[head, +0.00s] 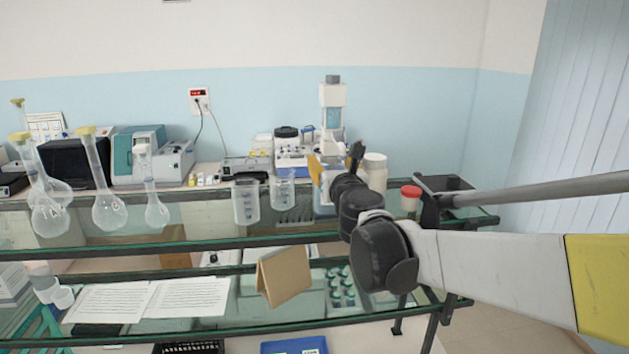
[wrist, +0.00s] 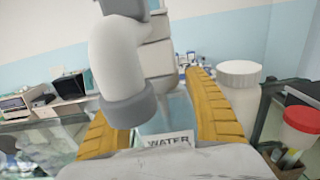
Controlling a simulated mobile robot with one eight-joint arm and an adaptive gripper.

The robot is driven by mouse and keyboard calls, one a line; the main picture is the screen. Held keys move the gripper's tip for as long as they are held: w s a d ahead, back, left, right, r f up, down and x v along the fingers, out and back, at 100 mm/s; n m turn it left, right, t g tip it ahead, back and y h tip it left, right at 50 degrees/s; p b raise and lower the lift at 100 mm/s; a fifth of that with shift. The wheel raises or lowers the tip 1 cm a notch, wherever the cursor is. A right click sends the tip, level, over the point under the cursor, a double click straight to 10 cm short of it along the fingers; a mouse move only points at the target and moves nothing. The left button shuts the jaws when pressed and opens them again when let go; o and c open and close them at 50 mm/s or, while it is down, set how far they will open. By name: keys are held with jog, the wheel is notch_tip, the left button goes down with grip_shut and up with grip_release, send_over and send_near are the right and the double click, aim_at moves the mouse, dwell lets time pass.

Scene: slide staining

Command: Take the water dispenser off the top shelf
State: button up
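The water dispenser (head: 333,96) is a tall white pump head with a pale blue window on a clear bottle, standing upright on the glass top shelf (head: 100,243). In the wrist view the dispenser (wrist: 118,55) shows its grey-white bent spout close to the camera, with a WATER label (wrist: 167,141) lower down. My gripper (head: 335,165) reaches in at bottle height from the right. Its yellow-padded fingers are spread on either side of the bottle, also in the wrist view (wrist: 163,120). Whether the pads touch the bottle cannot be told. My wrist hides part of the bottle.
A white-capped bottle (head: 375,172) and a red-lidded jar (head: 411,198) stand just right of my gripper. Clear beakers (head: 245,203) and yellow-stoppered flasks (head: 108,208) stand to the left. A lower shelf holds papers (head: 150,299) and a brown folded card (head: 284,276).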

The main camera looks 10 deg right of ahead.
jog(key=c, duration=0.8)
